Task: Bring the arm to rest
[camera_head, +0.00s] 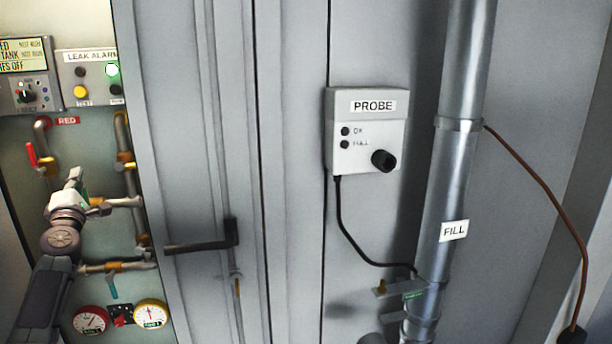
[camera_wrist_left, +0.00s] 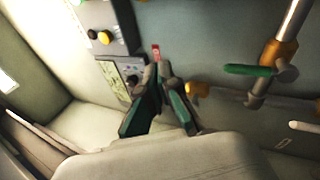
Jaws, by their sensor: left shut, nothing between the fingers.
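My left arm comes in from the lower left in the head view. Its gripper (camera_head: 76,178) points up in front of the pipe panel, to the right of the red-handled valve (camera_head: 40,158). It is shut with nothing in it. In the left wrist view the gripper's green-padded fingers (camera_wrist_left: 160,112) show in the middle, with no object between them. Whether the gripper touches the pipe beside it I cannot tell. My right gripper is not in view.
The leak alarm box (camera_head: 95,78) is above the gripper. Two gauges (camera_head: 91,319) are below. A door handle (camera_head: 202,244) juts out to the right. The probe box (camera_head: 367,130) and fill pipe (camera_head: 455,175) are farther right.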

